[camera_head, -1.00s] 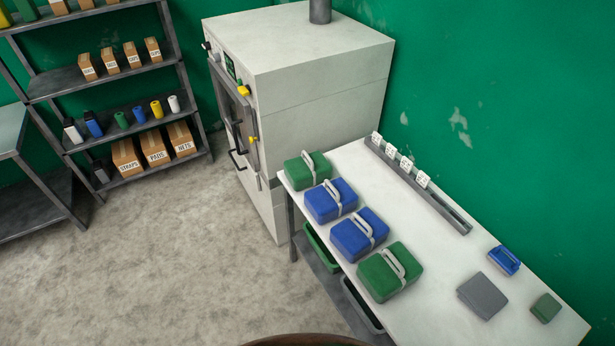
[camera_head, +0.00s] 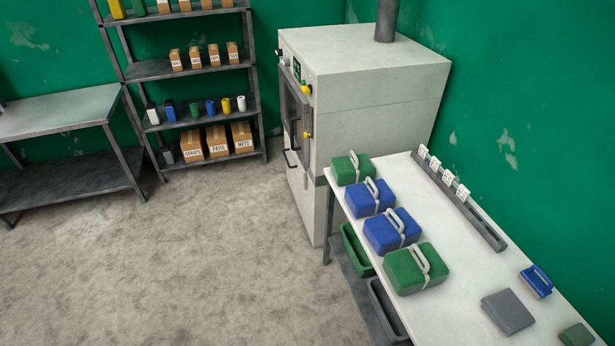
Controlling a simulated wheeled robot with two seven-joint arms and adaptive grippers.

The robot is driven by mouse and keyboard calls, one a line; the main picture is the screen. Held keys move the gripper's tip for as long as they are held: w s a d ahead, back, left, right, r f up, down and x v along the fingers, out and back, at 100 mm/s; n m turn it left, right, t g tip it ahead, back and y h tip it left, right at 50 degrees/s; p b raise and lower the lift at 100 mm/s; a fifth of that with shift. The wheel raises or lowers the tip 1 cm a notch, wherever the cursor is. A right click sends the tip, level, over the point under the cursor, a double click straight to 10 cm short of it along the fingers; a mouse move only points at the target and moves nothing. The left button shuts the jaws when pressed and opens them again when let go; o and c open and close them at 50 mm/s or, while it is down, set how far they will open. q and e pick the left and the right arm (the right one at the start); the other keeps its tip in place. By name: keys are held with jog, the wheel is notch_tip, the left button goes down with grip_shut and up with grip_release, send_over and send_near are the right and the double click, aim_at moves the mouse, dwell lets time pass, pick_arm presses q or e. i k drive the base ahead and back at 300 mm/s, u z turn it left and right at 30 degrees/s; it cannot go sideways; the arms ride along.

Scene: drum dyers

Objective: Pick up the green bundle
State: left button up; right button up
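Two green bundles with pale straps and handles sit on the white table. The nearer, larger-looking green bundle (camera_head: 404,273) is at the near end of a row along the table's left edge. The other green bundle (camera_head: 344,171) is at the far end, beside the white machine. Two blue bundles, one farther (camera_head: 364,200) and one nearer (camera_head: 384,236), stand between them. A small flat green piece (camera_head: 576,335) lies at the lower right, cut by the frame edge. Neither of my grippers is in view.
The white table (camera_head: 460,298) also holds a grey folded piece (camera_head: 508,311), a small blue item (camera_head: 537,281) and a rail with cards (camera_head: 472,211). A white machine (camera_head: 385,110), a shelf rack (camera_head: 190,68) and a bench (camera_head: 60,112) stand behind open floor (camera_head: 180,265).

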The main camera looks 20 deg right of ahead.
aim_at(352, 168)
jog(key=u, duration=0.5)
jog(key=i, duration=2.65)
jog(key=z, duration=0.45)
